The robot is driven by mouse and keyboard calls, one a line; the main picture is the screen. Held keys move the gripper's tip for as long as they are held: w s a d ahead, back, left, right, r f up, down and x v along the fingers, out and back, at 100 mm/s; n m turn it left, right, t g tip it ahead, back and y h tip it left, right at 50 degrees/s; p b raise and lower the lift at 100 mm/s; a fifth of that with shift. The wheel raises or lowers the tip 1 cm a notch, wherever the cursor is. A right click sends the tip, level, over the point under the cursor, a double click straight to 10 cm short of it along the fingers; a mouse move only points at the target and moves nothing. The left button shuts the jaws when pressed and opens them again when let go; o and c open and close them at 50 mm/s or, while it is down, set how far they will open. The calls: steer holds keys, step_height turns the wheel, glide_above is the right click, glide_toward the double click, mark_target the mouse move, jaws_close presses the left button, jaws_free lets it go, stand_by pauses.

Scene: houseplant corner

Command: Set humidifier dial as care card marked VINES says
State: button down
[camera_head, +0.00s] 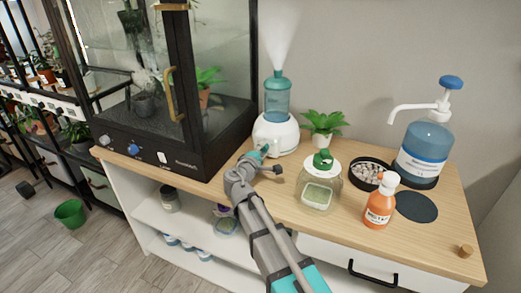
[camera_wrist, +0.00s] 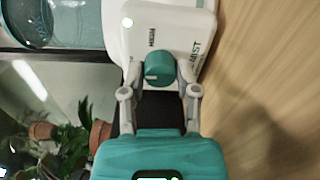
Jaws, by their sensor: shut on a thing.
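The humidifier (camera_head: 275,135) stands on the wooden cabinet top, with a white base, a blue water tank and a plume of mist rising from it. Its teal dial (camera_wrist: 159,68) is on the white front panel in the wrist view, near the lettering MIST and HIGH; the pointer setting is too small to read. My gripper (camera_wrist: 161,82) is shut on the dial, one finger on each side. In the head view my gripper (camera_head: 262,156) reaches the front of the humidifier base. I see no readable card marked VINES.
A black glass terrarium cabinet (camera_head: 190,150) stands left of the humidifier. To the right are a potted plant (camera_head: 322,122), a green-lidded jar (camera_head: 320,190), an orange bottle (camera_head: 379,208), a bowl of pebbles (camera_head: 368,172) and a pump bottle (camera_head: 425,150).

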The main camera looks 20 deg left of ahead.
stand_by(0.3)
steer(key=shift+c, duration=1.7)
jaws_free()
